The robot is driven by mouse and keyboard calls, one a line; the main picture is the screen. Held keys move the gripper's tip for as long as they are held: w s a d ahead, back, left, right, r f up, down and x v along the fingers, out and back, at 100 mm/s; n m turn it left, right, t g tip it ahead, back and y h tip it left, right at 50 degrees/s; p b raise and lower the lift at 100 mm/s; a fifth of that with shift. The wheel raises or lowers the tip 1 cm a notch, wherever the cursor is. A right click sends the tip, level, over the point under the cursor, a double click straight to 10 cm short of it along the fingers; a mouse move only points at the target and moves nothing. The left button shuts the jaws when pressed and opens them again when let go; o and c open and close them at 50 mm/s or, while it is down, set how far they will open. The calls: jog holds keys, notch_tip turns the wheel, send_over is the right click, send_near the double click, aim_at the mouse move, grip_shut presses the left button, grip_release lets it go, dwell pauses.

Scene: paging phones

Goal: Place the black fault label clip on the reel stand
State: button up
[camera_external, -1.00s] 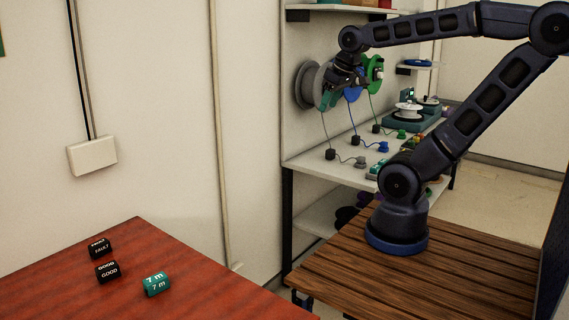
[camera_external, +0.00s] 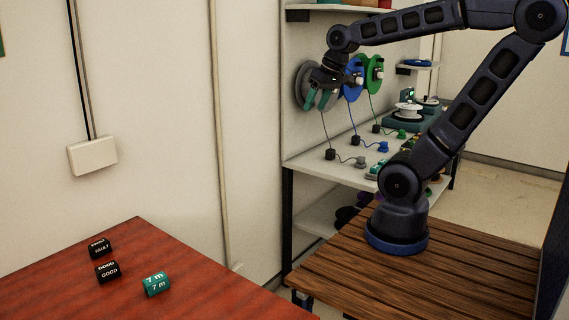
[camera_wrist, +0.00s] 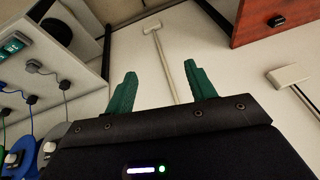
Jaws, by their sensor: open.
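The black fault label clip (camera_external: 99,248), marked FAULT, sits on the red-brown table at the left, towards its back edge. In the wrist view one small black clip (camera_wrist: 276,20) shows on that table; I cannot tell which one it is. My gripper (camera_external: 318,100) is open and empty in front of the grey reel, far from the clip. Its green fingers (camera_wrist: 158,92) are apart in the wrist view.
A black GOOD clip (camera_external: 108,272) and a teal 7 m clip (camera_external: 157,285) lie near the fault clip on the red-brown table (camera_external: 215,285). A white shelf (camera_external: 315,165) with plugs and cables stands below the reels. A gap separates the tables.

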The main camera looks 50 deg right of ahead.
jog(key=w+a+m+g+y, duration=0.1)
jog(key=w+a+m+y, duration=0.2)
jog(key=w+a, duration=0.9)
jog(key=m+g+y, duration=0.3)
jog(key=m+y, duration=0.2)
jog(key=m, duration=0.9)
send_over(99, 242)
jog(key=d, duration=0.7)
notch_tip(99, 242, down, 28)
jog(key=f, duration=0.1)
jog(key=shift+s+x, duration=0.15)
jog(key=shift+x, duration=2.3)
jog(key=shift+s+x, duration=0.15)
jog(key=shift+x, duration=2.3)
jog(key=shift+a+r, duration=0.15)
jog(key=shift+r, duration=0.05)
jog(key=c, duration=1.1)
jog(key=shift+r, duration=0.1)
jog(key=shift+c, duration=0.2)
